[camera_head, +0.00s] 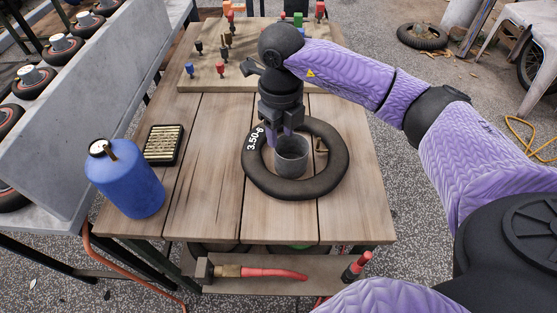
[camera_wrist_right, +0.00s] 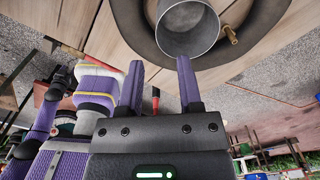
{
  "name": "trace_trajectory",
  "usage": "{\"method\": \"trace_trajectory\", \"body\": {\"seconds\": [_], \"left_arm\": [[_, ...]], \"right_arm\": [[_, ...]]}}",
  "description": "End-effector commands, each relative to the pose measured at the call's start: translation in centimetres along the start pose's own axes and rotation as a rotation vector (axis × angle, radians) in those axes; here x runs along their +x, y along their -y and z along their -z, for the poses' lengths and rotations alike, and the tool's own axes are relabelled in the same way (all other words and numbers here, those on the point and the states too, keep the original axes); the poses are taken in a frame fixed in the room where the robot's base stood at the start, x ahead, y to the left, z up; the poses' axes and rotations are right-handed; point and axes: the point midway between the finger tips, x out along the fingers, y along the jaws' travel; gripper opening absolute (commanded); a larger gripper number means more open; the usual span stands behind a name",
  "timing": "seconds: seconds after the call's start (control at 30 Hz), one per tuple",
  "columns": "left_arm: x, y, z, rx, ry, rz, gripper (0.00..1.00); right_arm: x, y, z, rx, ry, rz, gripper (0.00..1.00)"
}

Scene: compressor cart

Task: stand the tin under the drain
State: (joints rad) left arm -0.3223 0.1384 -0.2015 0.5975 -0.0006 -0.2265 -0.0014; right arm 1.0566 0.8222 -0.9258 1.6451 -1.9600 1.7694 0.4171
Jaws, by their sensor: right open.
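The tin (camera_head: 291,157) is a grey, open-topped metal cup standing upright inside the black tyre ring on the wooden table. In the right wrist view, the tin (camera_wrist_right: 188,28) lies just beyond the fingertips, nearer the right-hand finger; I cannot tell whether they touch. My right gripper (camera_head: 281,136) is open and empty, pointing down just behind the tin in the head view; its two purple fingers (camera_wrist_right: 160,62) show apart in the wrist view. My left gripper is not in view. I cannot make out the drain for certain.
The tyre (camera_head: 323,176) rings the tin, with a brass valve stem inside. A blue tank (camera_head: 126,180) and a slatted black filter (camera_head: 164,145) are at left. A pegged board (camera_head: 200,82) is at the back.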

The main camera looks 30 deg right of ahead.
Motion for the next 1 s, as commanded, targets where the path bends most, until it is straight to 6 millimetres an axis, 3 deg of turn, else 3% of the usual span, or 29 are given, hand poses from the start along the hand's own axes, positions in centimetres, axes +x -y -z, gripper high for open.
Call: {"method": "trace_trajectory", "body": {"seconds": [0.1, 0.4, 0.63, 0.83, 1.0], "left_arm": [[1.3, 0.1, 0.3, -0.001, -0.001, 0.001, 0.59], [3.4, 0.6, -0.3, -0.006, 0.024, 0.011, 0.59], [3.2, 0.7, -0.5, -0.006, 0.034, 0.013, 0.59], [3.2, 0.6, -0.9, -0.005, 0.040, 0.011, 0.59], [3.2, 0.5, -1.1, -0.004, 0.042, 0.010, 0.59]], "right_arm": [[3.0, -0.1, 0.1, -0.002, -0.005, -0.002, 0.45], [8.4, -0.4, 0.0, -0.005, -0.003, -0.004, 0.45], [8.5, -0.4, 0.0, -0.006, 0.001, -0.003, 0.45], [8.5, -0.4, 0.0, -0.006, 0.001, -0.003, 0.03], [8.5, -0.4, 0.0, -0.006, 0.001, -0.003, 0.00]]}}
